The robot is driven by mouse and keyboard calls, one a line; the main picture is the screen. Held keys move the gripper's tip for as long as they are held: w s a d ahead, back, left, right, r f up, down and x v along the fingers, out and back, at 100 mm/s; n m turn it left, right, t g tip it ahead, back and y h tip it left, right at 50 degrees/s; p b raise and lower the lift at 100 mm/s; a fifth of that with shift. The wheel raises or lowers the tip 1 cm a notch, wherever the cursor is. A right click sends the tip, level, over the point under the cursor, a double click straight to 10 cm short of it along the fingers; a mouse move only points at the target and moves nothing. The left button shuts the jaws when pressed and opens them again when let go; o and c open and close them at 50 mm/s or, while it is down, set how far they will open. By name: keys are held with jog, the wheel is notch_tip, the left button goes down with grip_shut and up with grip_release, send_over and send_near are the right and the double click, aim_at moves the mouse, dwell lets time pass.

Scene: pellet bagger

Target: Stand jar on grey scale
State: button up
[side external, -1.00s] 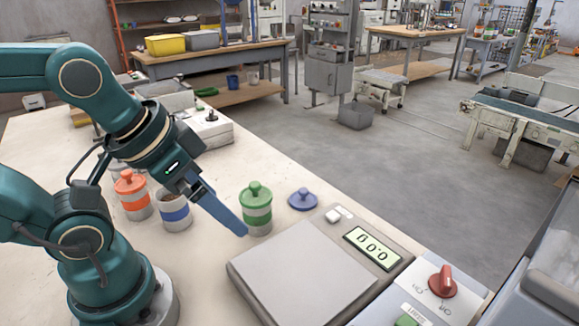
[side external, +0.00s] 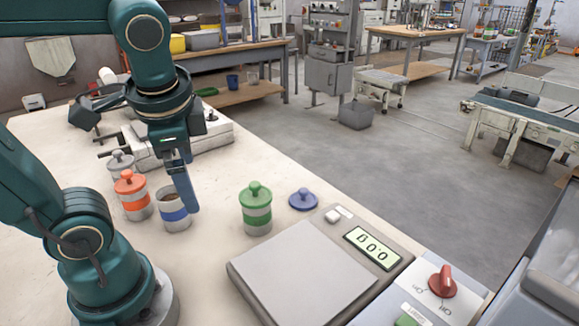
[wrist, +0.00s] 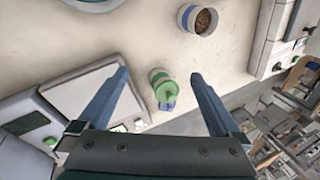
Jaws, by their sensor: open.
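An open jar with a blue band (side external: 174,216) stands upright on the bench; the wrist view shows brown pellets in this jar (wrist: 186,19). The grey scale (side external: 320,275) stands at the front right with a bare platform; it also shows in the wrist view (wrist: 80,82). My gripper (side external: 188,205) is open and empty. In the side view its finger overlaps the right side of the blue-banded jar. In the wrist view my gripper (wrist: 160,73) has a closed green jar (wrist: 163,86) between its fingers in the picture, farther off. I cannot tell its exact height.
The green-banded jar (side external: 257,213) stands between the blue-banded jar and the scale. A blue lid (side external: 303,200) lies behind the scale. An orange-lidded jar (side external: 133,197) and a grey-lidded jar (side external: 119,160) stand at the left. A red knob (side external: 442,281) is right of the scale.

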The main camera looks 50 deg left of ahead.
aim_at(164, 196)
jog(key=a+r+m+g+y, duration=0.3)
jog(key=a+m+g+y, duration=0.5)
jog(key=a, duration=0.5)
jog(key=shift+m+t+y, duration=0.5)
jog(key=shift+m+y, duration=0.1)
jog(key=shift+m, duration=0.2)
notch_tip(164, 196, down, 15)
jog(key=shift+w+f, duration=0.1)
jog(key=shift+f, duration=0.05)
jog(key=shift+a+f, duration=0.1)
jog(key=shift+f, duration=0.1)
jog(key=shift+x, duration=2.45)
jog(key=shift+c, duration=0.3)
grip_shut()
